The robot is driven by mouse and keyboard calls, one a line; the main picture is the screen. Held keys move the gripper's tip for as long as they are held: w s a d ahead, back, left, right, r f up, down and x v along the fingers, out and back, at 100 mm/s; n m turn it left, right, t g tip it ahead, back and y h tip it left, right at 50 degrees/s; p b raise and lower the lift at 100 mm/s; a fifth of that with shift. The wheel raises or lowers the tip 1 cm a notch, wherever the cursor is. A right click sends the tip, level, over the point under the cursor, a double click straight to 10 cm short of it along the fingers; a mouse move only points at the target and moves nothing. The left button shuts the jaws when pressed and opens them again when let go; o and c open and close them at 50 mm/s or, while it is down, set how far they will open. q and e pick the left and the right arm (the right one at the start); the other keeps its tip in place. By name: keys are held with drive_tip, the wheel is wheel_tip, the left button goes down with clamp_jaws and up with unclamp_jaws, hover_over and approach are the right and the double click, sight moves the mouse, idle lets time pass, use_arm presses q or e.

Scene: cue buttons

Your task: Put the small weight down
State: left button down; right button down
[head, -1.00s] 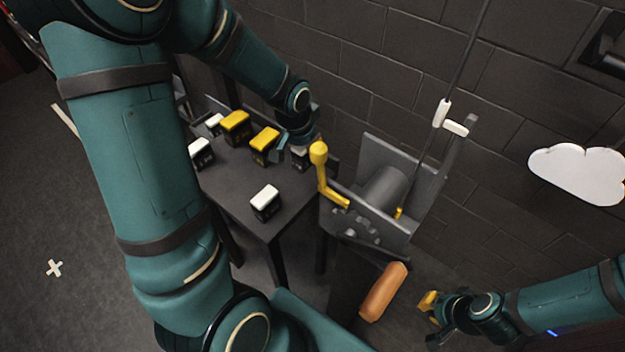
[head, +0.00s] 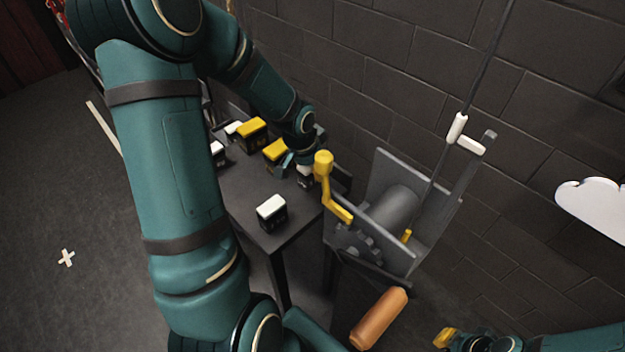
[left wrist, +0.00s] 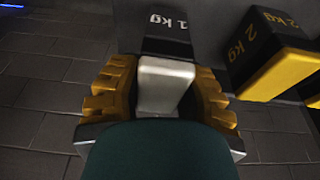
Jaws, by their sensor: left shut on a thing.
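The small weight is a dark block marked 1 kg with a white top (left wrist: 165,80). In the left wrist view it sits between the two yellow-padded fingers of my left gripper (left wrist: 160,97), which is shut on it. In the head view my left gripper (head: 298,163) holds the weight (head: 305,181) at the right side of the dark table (head: 243,188), beside the yellow crank. I cannot tell whether its base touches the table. My right gripper (head: 447,338) is empty at the bottom right, partly cut off by the frame edge; its fingers stood apart in the earlier frame.
Yellow-topped weights (head: 275,149) stand close to the held one, one marked 2 kg (left wrist: 265,50). A white-topped weight (head: 272,212) stands near the table's front corner. A winch (head: 390,215) with a yellow crank (head: 324,175) is right of the table. The table's middle is clear.

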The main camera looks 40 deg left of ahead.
sight(312, 176)
use_arm(q)
drive_tip(key=shift+f+b, duration=0.6)
drive_tip(key=shift+f, duration=1.25)
drive_tip(key=shift+f, duration=0.2)
drive_tip(key=c, duration=0.7)
unclamp_jaws()
drive_tip(key=shift+r, duration=0.1)
drive_tip(key=shift+r, duration=0.25)
drive_tip(key=p+v, duration=0.3)
drive_tip(key=v, duration=0.7)
drive_tip(key=shift+s+r, duration=0.1)
drive_tip(key=shift+r, duration=0.05)
drive_tip(key=shift+s+r+p, duration=0.25)
drive_tip(key=shift+r+p, duration=0.15)
drive_tip(key=shift+r, duration=0.2)
